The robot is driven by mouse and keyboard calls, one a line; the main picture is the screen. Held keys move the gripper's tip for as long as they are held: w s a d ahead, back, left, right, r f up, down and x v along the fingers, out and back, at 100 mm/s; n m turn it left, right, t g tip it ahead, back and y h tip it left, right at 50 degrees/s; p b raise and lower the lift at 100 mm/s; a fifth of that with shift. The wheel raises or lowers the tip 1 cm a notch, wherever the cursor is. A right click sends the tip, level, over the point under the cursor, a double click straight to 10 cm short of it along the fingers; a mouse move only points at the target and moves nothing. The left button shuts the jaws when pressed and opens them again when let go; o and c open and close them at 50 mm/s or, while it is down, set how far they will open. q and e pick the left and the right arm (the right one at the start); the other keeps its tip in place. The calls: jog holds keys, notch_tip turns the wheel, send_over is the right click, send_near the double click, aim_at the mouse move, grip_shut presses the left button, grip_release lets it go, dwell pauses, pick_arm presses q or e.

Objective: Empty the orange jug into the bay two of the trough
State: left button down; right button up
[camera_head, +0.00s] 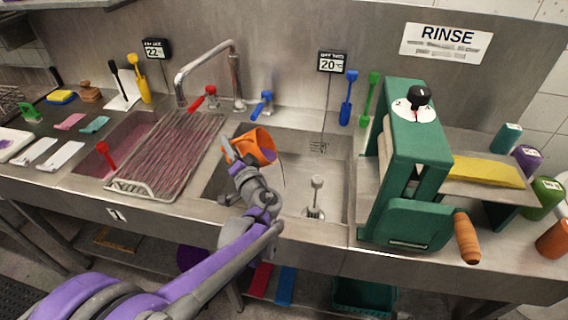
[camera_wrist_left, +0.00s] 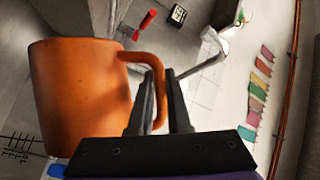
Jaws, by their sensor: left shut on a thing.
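The orange jug (camera_head: 262,146) is held in the air over the right basin (camera_head: 335,170) of the steel trough, near that basin's left side. It looks tilted in the head view. My left gripper (camera_head: 236,160) is shut on its handle. In the left wrist view the jug's body (camera_wrist_left: 80,95) is left of the fingers (camera_wrist_left: 160,100), with the handle between them. I cannot see the jug's contents or any stream of liquid. The trough's left basin (camera_head: 92,160) has a pinkish tone and is partly covered by a wire rack. My right gripper is out of view.
The wire drain rack (camera_head: 165,155) lies left of the jug, below the tap (camera_head: 236,75). A drain plug with a grey handle (camera_head: 316,190) stands in the right basin. A green wringer (camera_head: 405,170) with a wooden crank stands to its right.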

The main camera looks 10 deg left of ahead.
pick_arm(q)
jog(key=shift+w+d+r+m+t+y, duration=0.15)
jog(key=shift+d+r+m+t+y, duration=0.15)
jog(key=shift+d+r+m+t, duration=0.6)
dwell(2.3)
jog(key=shift+w+d+r+m+t+b, duration=0.15)
jog(key=shift+d+r+m, duration=0.2)
jog(key=shift+d, duration=0.2)
jog(key=shift+d+r+m+t+b, duration=0.1)
jog(key=shift+d+r+m, duration=0.25)
jog(key=shift+d, duration=0.2)
jog(key=shift+w+d+r+m+t+b, duration=0.15)
jog(key=shift+d+r+m, duration=0.2)
jog(key=shift+d, duration=0.2)
dwell(0.6)
jog(key=shift+d+r+m+t, duration=0.25)
jog(key=shift+d+m, duration=0.25)
jog(key=shift+m, duration=0.1)
jog(key=shift+d+r+m+t, duration=0.25)
jog(key=shift+d+m, duration=0.2)
jog(key=shift+m, duration=0.1)
dwell(0.7)
